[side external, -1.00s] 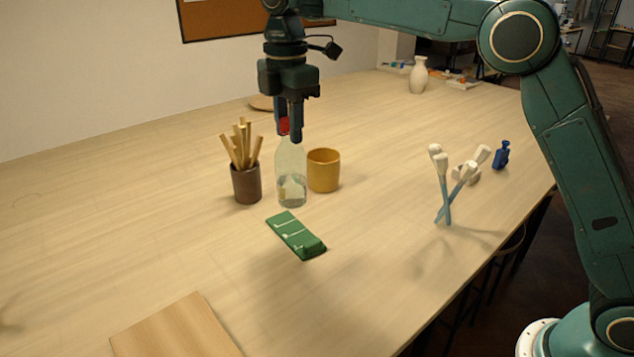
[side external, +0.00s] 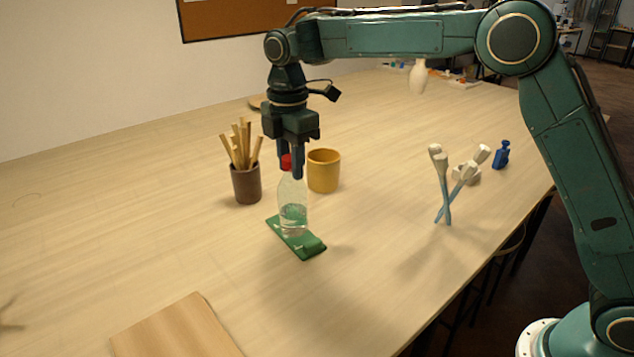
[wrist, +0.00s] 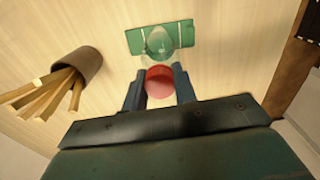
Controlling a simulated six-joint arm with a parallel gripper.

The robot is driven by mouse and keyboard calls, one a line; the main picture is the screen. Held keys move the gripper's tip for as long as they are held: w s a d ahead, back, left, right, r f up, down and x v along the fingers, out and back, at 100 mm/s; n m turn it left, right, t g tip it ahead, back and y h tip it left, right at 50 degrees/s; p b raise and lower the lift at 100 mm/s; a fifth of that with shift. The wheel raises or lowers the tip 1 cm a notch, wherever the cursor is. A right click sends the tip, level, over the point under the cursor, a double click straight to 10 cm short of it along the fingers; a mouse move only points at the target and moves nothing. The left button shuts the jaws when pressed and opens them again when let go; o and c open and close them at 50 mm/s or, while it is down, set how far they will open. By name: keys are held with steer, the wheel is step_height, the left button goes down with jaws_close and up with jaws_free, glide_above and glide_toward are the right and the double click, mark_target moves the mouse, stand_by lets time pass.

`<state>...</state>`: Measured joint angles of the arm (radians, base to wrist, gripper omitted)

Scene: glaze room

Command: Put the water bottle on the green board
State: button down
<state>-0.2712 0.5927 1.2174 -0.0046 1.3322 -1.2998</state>
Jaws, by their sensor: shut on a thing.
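The water bottle (side external: 293,205) is clear, with a red cap and some water in it. It stands upright with its base over the green board (side external: 313,248), and it appears to touch the board's top. The green board lies flat on the table and also shows in the wrist view (wrist: 185,34), with the bottle in front of its middle. My gripper (side external: 291,172) is shut on the bottle at its red cap (wrist: 160,80). Its two blue fingers are on either side of the cap in the wrist view.
A brown cup of wooden sticks (side external: 246,184) stands left of the bottle, and a yellow cup (side external: 323,171) close behind it. White-headed blue tools (side external: 442,185) and a small blue bottle (side external: 501,155) are to the right. A wooden board (side external: 178,330) lies in front. The table between is clear.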

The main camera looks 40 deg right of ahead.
steer(key=shift+f, duration=0.35)
steer(key=c, duration=1.1)
jaws_free()
steer(key=shift+r, duration=6.15)
